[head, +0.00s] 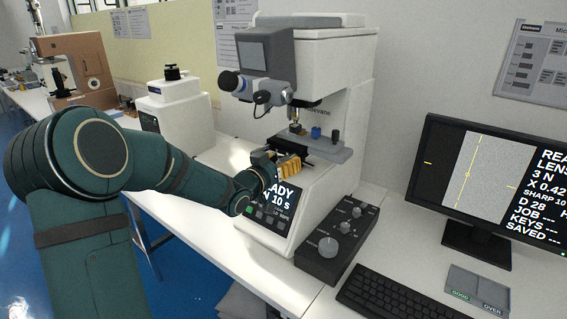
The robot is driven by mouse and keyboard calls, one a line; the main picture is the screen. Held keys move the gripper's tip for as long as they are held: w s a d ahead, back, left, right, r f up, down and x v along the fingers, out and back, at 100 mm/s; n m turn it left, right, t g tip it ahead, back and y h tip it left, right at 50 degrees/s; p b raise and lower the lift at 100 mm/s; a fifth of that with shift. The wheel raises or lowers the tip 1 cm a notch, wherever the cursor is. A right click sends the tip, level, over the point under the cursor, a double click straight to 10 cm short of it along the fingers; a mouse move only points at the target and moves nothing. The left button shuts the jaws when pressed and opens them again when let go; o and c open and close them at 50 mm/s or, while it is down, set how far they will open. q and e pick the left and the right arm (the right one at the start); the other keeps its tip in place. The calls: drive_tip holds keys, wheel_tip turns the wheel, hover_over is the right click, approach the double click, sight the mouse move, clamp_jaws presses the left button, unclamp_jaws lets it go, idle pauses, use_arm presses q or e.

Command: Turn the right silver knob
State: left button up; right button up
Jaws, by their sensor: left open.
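A white hardness tester (330,75) stands on the white bench, with a stage (325,152) below its head. A blue knob (315,132) and a dark knob (335,136) sit at the stage. Which one is the right silver knob I cannot tell. My left gripper (290,166), with yellow-orange fingers, is open in front of the stage, above the tester's display (278,196). It is apart from the control box. My right gripper is not in view.
A monitor (480,185) stands at the right, with a keyboard (385,296) and a small green-and-grey pad (477,290) before it. A second white tester (175,105) and a tan machine (80,65) stand at the left. Bare bench (240,258) lies left of the control box.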

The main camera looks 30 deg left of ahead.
use_arm(q)
clamp_jaws()
drive_tip(key=shift+n, duration=0.4)
